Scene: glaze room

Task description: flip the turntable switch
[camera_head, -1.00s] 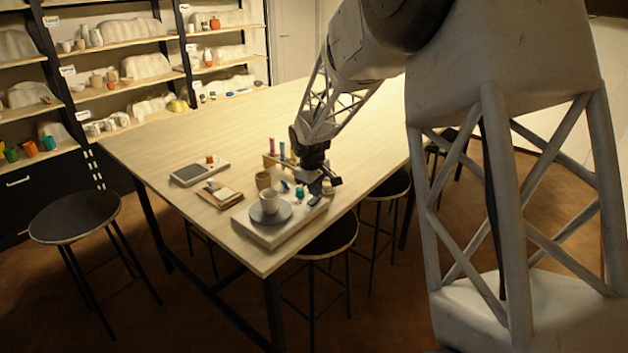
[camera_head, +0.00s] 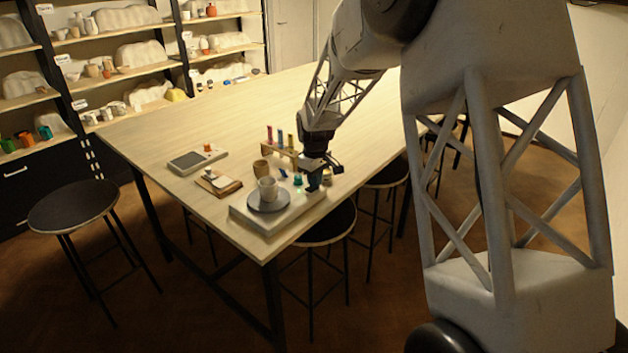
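The turntable is a pale slab-like base (camera_head: 250,221) at the table's near corner, with a round grey disc (camera_head: 283,202) on top.
A grey scale-like device (camera_head: 197,161) and a wooden board (camera_head: 230,187) lie left. The table's far part is clear.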

